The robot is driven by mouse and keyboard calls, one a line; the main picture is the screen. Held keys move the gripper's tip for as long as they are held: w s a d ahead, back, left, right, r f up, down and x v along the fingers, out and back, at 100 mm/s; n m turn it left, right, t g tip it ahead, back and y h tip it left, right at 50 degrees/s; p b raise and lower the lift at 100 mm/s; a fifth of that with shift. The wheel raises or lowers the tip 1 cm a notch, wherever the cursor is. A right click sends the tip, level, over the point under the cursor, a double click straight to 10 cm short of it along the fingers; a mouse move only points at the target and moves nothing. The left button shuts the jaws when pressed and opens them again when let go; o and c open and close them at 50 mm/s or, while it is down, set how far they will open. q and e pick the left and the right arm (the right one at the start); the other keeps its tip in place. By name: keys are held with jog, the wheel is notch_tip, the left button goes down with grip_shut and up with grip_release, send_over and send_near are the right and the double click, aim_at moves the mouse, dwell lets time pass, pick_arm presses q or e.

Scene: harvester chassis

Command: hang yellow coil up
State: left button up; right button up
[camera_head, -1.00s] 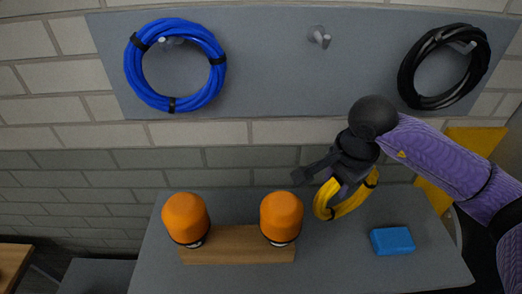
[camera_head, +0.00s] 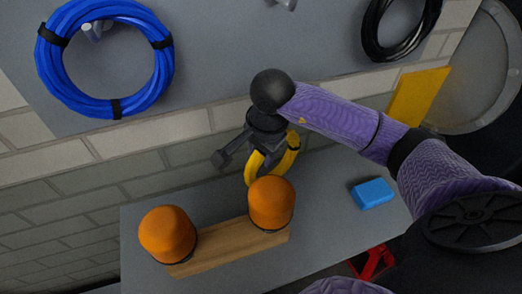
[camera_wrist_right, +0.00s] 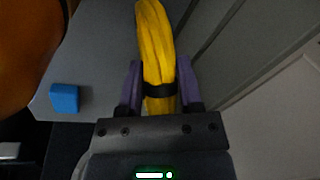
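The yellow coil (camera_head: 289,155) hangs below my right gripper (camera_head: 262,148), behind the right orange lamp, which hides part of it. In the right wrist view the yellow coil (camera_wrist_right: 156,50) stands between the two purple fingers of my right gripper (camera_wrist_right: 160,88), which are shut on it near a black band. The grey board (camera_head: 215,45) has a middle peg (camera_head: 283,3) at the top edge, cut off by the frame. A blue coil (camera_head: 50,60) hangs on the left peg and a black coil (camera_head: 372,40) hangs at the right. My left gripper is not in view.
Two orange lamps, left (camera_head: 167,235) and right (camera_head: 271,203), stand on a wooden block (camera_head: 228,247) on the grey table (camera_head: 325,215). A blue block (camera_head: 372,193) lies to the right. A yellow panel (camera_head: 418,95) stands behind my right arm.

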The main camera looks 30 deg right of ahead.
jog(key=o, duration=0.3)
jog(key=shift+o, duration=0.2)
jog(key=r, duration=0.2)
jog(key=s+r, duration=0.1)
jog(key=r, duration=0.4)
jog(key=shift+s+r+p, duration=0.15)
jog(key=shift+r+p, duration=0.2)
jog(key=shift+r, duration=0.05)
